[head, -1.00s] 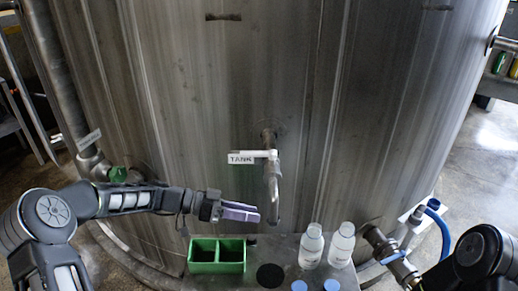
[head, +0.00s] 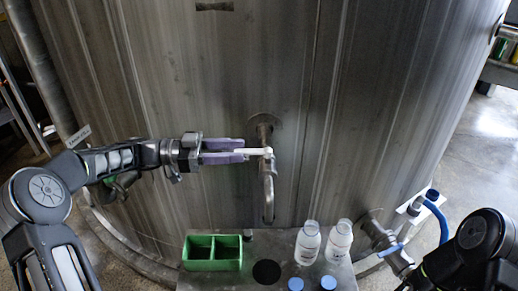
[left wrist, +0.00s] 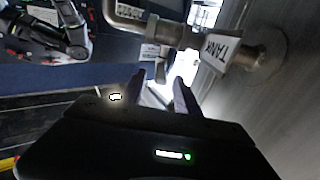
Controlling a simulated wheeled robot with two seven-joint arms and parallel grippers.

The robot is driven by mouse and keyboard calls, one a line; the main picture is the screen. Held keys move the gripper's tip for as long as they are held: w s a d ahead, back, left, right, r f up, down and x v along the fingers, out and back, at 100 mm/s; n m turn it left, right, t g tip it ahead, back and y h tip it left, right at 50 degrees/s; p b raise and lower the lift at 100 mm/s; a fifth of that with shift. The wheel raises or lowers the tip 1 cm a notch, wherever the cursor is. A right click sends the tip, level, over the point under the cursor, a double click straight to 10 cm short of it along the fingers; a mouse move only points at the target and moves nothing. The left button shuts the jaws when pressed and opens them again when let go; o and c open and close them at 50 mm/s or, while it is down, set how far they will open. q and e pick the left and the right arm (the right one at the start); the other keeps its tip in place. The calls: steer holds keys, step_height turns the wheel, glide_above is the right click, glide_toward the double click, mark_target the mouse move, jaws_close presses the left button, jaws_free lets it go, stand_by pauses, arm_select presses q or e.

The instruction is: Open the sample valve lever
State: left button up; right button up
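The sample valve lever (head: 258,151) is a pale bar sticking out left from the top of the bent metal sample tap (head: 268,185) on the steel tank (head: 330,100). It lies about level. My left gripper (head: 243,150) comes from the left, with its two purple fingers spread apart above and below the lever's outer end. In the left wrist view the fingers (left wrist: 162,82) are also apart, just short of the tap piping. Contact with the lever cannot be told. My right gripper is out of view.
Below the tap, a shelf holds a green two-part box (head: 212,254), a black round disc (head: 267,272) and two white bottles (head: 307,243) and (head: 338,241). Blue caps (head: 296,284) lie in front. A pipe with a blue handle (head: 391,249) stands at right.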

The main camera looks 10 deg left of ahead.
mark_target(256, 150)
arm_select(q)
steer(key=p+x, duration=0.2)
steer(key=x, duration=0.3)
steer(key=shift+w+d+r, duration=0.1)
steer(key=shift+d, duration=0.3)
steer(key=shift+w+d, duration=0.1)
steer(key=shift+d, duration=0.25)
steer(key=shift+c, duration=0.4)
jaws_close()
stand_by(0.4)
